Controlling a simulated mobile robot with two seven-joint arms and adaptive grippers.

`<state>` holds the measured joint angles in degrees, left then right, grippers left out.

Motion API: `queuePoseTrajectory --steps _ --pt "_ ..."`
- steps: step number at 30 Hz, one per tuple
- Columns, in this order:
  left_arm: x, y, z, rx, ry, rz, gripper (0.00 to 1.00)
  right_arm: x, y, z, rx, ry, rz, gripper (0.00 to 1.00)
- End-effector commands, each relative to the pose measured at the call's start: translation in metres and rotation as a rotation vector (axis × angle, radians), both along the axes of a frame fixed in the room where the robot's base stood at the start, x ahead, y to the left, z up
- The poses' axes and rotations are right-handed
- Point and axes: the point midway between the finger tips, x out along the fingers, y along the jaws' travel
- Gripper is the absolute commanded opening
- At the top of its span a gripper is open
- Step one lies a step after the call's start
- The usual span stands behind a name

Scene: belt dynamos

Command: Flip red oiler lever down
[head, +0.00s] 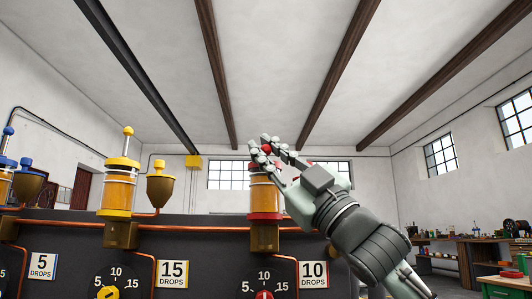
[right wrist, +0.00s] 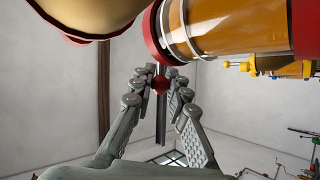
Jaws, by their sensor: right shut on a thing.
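The red oiler (head: 264,193) has an amber glass body, a red base and a brass block under it. It also shows in the right wrist view (right wrist: 215,28), with its red cap edge beside the glass. The red ball of its lever (head: 266,148) is above the oiler's top; in the right wrist view the ball (right wrist: 160,84) sits between the fingertips. My right gripper (head: 270,150) reaches in from the lower right and is shut on the lever's ball. The fingers partly hide the oiler's top and the lever's stem. My left gripper is not in view.
A yellow oiler (head: 119,189) with its lever upright and a yellow cup (head: 160,187) stand to the left. Blue oiler parts (head: 27,178) are at the far left. The dark panel (head: 210,230) carries dials, drop-count signs and copper pipes. A workbench (head: 465,245) stands far right.

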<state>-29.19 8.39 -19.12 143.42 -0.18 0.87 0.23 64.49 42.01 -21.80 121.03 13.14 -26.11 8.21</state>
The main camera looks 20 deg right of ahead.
Motion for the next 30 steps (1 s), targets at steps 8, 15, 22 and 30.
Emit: queuePoseTrajectory --steps 8,15,22,30 --pt "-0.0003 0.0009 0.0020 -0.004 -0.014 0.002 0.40 -0.0003 0.0001 -0.0004 -0.003 -0.011 0.001 0.00" --pt "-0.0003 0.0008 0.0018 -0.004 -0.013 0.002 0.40 -0.0004 0.0004 -0.0005 -0.003 -0.010 0.001 0.18" --pt "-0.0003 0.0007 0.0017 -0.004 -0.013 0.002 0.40 -0.0002 0.0003 -0.0006 -0.003 -0.009 0.000 0.37" --pt "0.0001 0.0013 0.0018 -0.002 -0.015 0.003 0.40 -0.0015 -0.0011 -0.0032 -0.003 -0.008 0.000 0.37"
